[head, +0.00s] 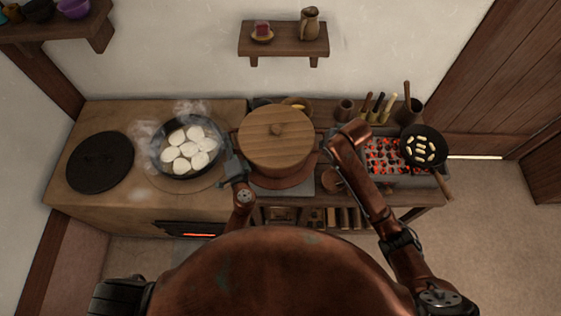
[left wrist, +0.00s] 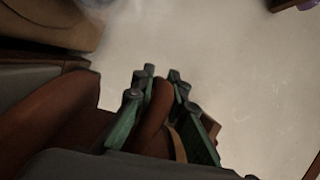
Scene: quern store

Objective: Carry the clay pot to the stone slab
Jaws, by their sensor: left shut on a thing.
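The clay pot (head: 258,180) has a round wooden lid (head: 276,140) and shows at the middle of the counter in the head view. A grey stone slab (head: 303,186) shows below its front right edge; I cannot tell whether the pot touches it. My left gripper (head: 235,168) is at the pot's left side. In the left wrist view its green fingers (left wrist: 160,82) are shut around a brown handle (left wrist: 159,105) of the pot. My right arm reaches the pot's right side, where its gripper (head: 326,147) is mostly hidden; its jaws cannot be made out.
Left of the pot, a steaming pan (head: 187,148) of white rounds stands by a black lid (head: 100,162) on the stove. At right are glowing coals (head: 388,155) and a black pan (head: 423,146). Utensils and cups stand behind. A wall shelf (head: 283,40) hangs above.

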